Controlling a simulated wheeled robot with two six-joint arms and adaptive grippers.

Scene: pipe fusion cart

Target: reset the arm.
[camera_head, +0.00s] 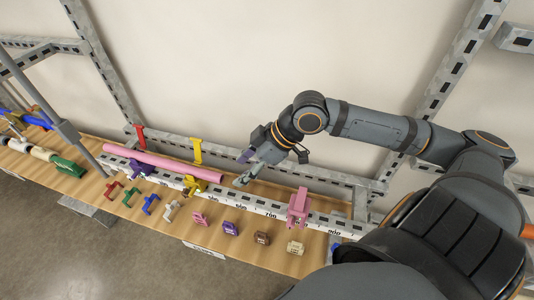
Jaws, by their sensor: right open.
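My right arm (375,126) reaches in from the right, its elbow bent at the right side, and extends left above the wooden board. My left gripper is not in view.
A pink clamp (298,207) stands on the rail right of the gripper, a yellow one (194,184) left. Several small coloured fittings, including a purple one (230,228), line the board's front. A slotted metal frame (102,64) and wall stand behind.

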